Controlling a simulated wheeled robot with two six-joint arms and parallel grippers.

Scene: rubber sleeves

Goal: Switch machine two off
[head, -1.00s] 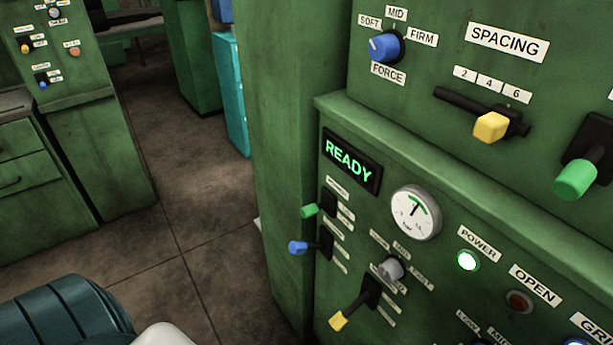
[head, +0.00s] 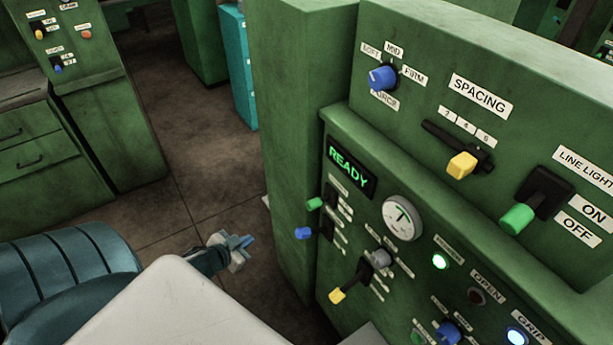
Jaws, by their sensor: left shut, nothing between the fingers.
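A green machine panel stands close at the right, its display (head: 348,168) reading READY. The round white power lamp (head: 439,262) is lit. A green-tipped lever (head: 518,218) sits beside ON and OFF labels under LINE LIGHT. On the panel's left part are a green-tipped switch (head: 315,203), a blue-tipped switch (head: 304,233) and a yellow-tipped lever (head: 337,296); their small labels are unreadable. No machine number shows. My left gripper (head: 249,241) is shut and empty, left of the panel and apart from it, over the floor. My right gripper is not in view.
A blue force knob (head: 382,77) and a yellow spacing slider (head: 462,164) are on the upper panel. A gauge (head: 402,217) is below. Another green machine (head: 103,130) with switches stands at the left. The floor (head: 205,150) between is clear. A teal cabinet (head: 238,65) stands behind.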

